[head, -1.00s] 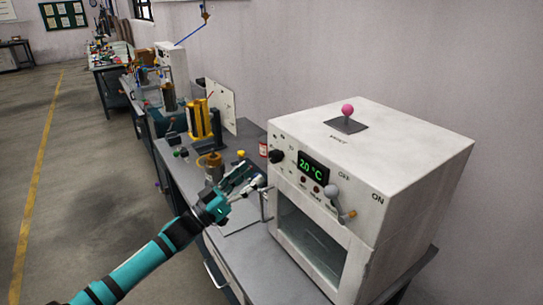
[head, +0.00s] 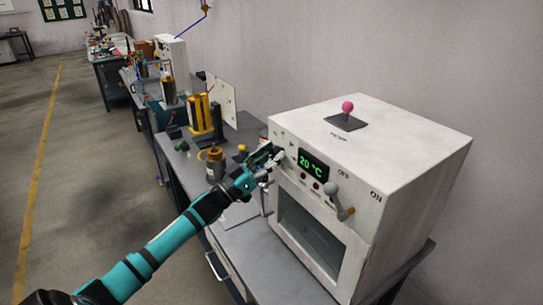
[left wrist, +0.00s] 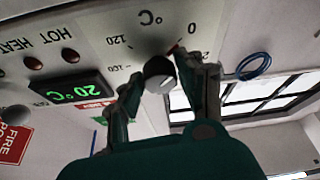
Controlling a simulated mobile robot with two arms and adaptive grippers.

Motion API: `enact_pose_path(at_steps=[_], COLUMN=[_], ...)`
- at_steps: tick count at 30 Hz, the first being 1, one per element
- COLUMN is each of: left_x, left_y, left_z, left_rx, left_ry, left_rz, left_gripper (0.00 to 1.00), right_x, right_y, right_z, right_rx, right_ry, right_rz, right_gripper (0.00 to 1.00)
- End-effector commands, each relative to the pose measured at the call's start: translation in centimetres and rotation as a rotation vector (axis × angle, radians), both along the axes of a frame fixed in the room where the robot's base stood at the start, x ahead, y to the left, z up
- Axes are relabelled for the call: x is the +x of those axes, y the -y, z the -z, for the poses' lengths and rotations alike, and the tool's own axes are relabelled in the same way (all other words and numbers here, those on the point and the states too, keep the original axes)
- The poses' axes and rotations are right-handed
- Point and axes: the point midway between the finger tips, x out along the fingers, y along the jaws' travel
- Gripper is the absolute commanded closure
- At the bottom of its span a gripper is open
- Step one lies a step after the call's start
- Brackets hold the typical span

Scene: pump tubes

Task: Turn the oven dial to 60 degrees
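The oven (head: 405,140) is a white box on a grey bench, and its green display (head: 312,164) reads 20 °C. My left gripper (head: 274,158) is at the oven's upper left front and hides the dial in the head view. In the left wrist view its open fingers stand on either side of the dial; I cannot tell whether they touch it. My right gripper is not in view.
A grey lever (head: 334,192) sits on the oven's front by the OFF and ON marks. A yellow device (head: 203,117) and a brown container (head: 214,162) stand on the bench to the left. The floor at left is clear.

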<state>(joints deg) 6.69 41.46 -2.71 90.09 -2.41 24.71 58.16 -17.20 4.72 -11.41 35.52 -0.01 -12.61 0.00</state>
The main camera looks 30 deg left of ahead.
Motion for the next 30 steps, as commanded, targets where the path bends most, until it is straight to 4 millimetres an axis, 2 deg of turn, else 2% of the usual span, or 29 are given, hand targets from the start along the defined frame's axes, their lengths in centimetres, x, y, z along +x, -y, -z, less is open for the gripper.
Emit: enact_pose_path(at_steps=[1, 7, 19, 30], left_x=[0.0, 0.0, 0.0, 0.1], left_y=[0.0, 0.0, 0.0, -0.2], left_z=[0.0, 0.0, 0.1, 0.2], left_rx=[0.000, 0.000, 0.074, 0.352], left_ry=[0.000, 0.000, 0.032, 0.145], left_rz=[0.000, 0.000, 0.000, 0.000], left_gripper=[0.71, 0.97, 0.98, 0.98], right_x=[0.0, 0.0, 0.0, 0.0], right_y=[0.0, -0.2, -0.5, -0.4], right_z=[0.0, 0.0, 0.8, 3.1], right_rx=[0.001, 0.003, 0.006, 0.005], right_ry=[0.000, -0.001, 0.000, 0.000], right_rz=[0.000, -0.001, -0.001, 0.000], right_gripper=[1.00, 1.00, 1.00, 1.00])
